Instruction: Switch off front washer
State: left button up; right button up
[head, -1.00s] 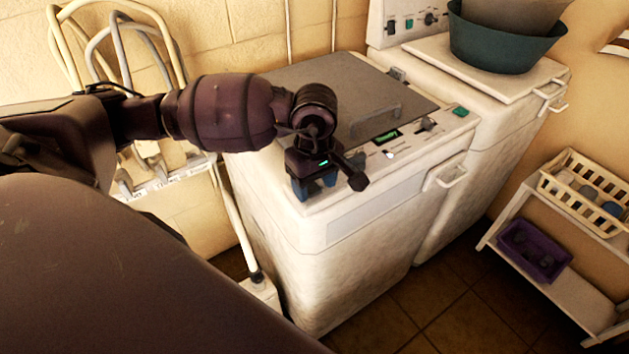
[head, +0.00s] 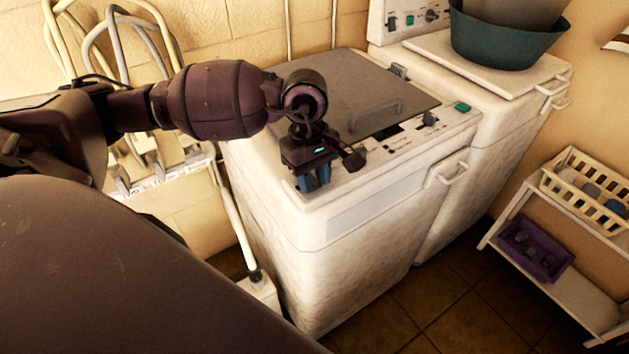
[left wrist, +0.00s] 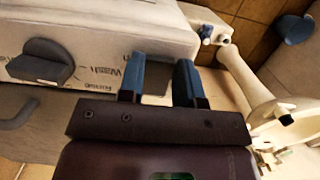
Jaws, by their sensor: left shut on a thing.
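The front washer (head: 370,255) is a white machine with a grey lid (head: 350,85) and a control panel along its front top edge. My left gripper (head: 313,180) points down at the panel's left end. Its blue fingers (left wrist: 160,82) are shut on a small control there, which is mostly hidden. A dark dial (left wrist: 42,62) beside "Wash" and "Rinse" lettering shows in the left wrist view. My right gripper is out of view.
A second washer (head: 455,215) stands behind, with a dark green basin (head: 508,40) on it. A white shelf (head: 570,285) at right holds a cream basket (head: 590,225) and a purple tray (head: 535,270). Pipes run along the left wall.

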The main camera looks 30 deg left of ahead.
pick_arm(q)
jog(key=shift+a+h+b, duration=0.15)
jog(key=shift+h+b, duration=0.2)
jog(key=shift+h, duration=0.15)
jog(key=shift+r+g, duration=0.1)
jog(key=shift+g, duration=0.2)
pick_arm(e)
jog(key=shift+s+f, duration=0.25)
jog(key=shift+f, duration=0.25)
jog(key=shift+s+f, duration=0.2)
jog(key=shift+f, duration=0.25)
pick_arm(q)
jog(key=o, duration=0.9)
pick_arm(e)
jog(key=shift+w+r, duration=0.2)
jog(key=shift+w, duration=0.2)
pick_arm(q)
jog(key=shift+r, duration=0.1)
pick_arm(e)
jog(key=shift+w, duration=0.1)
